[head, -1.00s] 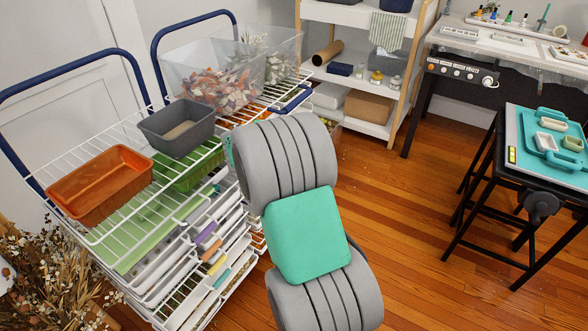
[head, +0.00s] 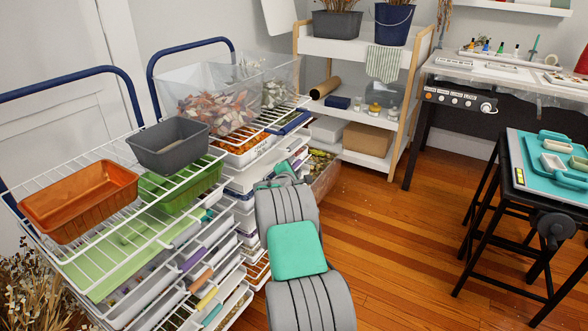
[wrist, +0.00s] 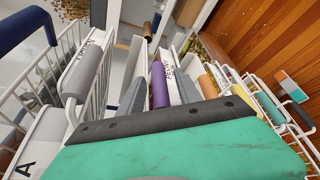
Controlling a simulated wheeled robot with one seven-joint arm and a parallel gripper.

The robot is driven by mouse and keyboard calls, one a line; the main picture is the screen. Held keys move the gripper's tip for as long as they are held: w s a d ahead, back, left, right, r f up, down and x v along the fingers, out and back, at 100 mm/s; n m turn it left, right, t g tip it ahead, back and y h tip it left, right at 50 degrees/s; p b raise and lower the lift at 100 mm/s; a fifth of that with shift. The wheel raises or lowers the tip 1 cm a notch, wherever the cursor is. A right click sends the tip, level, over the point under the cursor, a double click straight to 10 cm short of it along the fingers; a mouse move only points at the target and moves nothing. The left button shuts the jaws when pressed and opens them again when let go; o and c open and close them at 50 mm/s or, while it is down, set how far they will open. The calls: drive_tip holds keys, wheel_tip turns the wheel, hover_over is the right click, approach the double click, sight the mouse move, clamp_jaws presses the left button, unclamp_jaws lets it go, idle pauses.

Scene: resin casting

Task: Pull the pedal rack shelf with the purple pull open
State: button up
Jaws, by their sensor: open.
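The pedal rack (head: 110,222) is a white wire rack with a stack of shelves at the left in the head view. The purple pull (head: 193,261) sits on a shelf front between a grey pull and an orange pull, roughly in line with them. In the wrist view the purple pull (wrist: 160,85) is near the middle, ahead of my gripper (wrist: 161,98). My gripper is open, with a grey finger on either side of the pull's picture position. Contact with the pull cannot be told. In the head view my arm hides the fingertips.
A grey bin (head: 168,148), an orange tray (head: 80,200) and a clear bin of petals (head: 215,105) stand on the rack top. A grey pull (wrist: 85,72) and an orange pull (wrist: 208,86) flank the purple one. A black-legged stand (head: 545,215) is at right. Floor between is clear.

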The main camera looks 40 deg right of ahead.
drive_tip(key=shift+c, duration=0.2)
clamp_jaws()
idle(1.1)
